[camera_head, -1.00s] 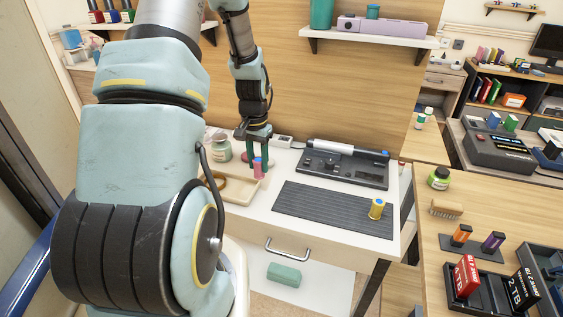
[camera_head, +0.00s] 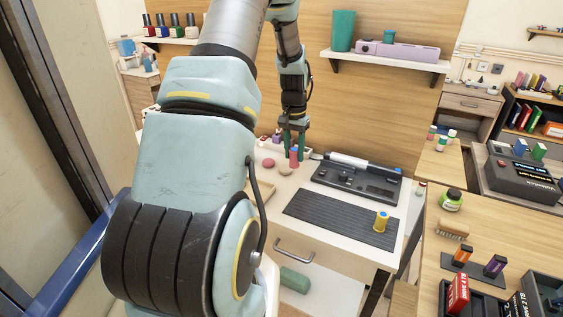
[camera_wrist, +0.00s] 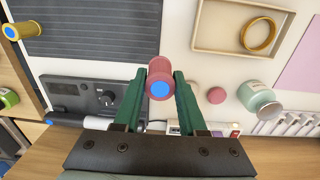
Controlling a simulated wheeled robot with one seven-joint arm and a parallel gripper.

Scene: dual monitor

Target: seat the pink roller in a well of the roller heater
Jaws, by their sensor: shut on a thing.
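The pink roller (camera_head: 294,160) has a blue end and is pinched between the green fingers of my gripper (camera_head: 295,140). In the wrist view the roller (camera_wrist: 160,80) points its blue end at the camera, between both fingertips (camera_wrist: 161,76). It looks clear of the table, left of a long dark device (camera_head: 357,183) that appears to be the roller heater. In the wrist view this device (camera_wrist: 85,97) lies left of my gripper and has a knob and a white cylinder along its edge. I cannot make out its wells.
A yellow roller (camera_head: 381,221) stands on the ribbed dark mat (camera_head: 335,218) in front of the device. A wooden wall rises behind.

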